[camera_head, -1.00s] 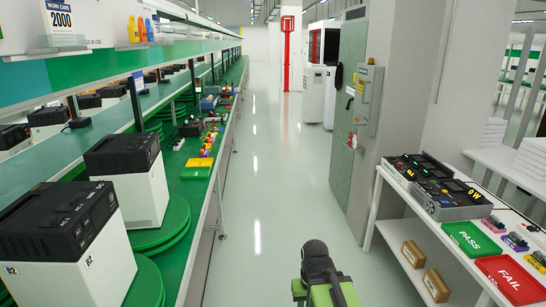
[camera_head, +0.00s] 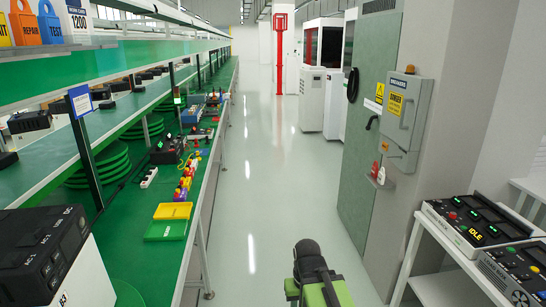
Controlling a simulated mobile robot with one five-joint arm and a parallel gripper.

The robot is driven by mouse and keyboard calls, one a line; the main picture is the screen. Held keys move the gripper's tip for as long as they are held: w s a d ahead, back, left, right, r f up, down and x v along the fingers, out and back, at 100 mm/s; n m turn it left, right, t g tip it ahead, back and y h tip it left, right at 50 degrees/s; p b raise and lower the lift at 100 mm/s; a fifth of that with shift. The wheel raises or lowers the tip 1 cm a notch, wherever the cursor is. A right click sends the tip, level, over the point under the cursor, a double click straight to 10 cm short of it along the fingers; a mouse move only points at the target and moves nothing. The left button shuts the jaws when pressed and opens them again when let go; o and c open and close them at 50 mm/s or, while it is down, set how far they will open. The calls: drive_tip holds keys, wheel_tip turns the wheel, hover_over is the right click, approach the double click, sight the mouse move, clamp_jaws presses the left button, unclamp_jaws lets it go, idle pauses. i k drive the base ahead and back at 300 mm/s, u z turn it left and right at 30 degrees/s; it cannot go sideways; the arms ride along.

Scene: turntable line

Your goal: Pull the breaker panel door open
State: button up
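My gripper's fingers do not show.
A tall green-grey cabinet (camera_head: 368,130) stands left of the panel. A white bench (camera_head: 428,250) with test units (camera_head: 470,222) is at the lower right. A green workbench line (camera_head: 200,180) runs along the left. The aisle floor (camera_head: 262,180) between is clear.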

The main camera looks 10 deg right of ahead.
sight(402, 91)
drive_tip(key=i, duration=0.75)
drive_tip(key=z, duration=0.95)
drive_tip(key=k, duration=0.5)
drive_tip(key=u, duration=0.3)
drive_tip(key=i, duration=1.2)
drive_tip(key=u, duration=0.75)
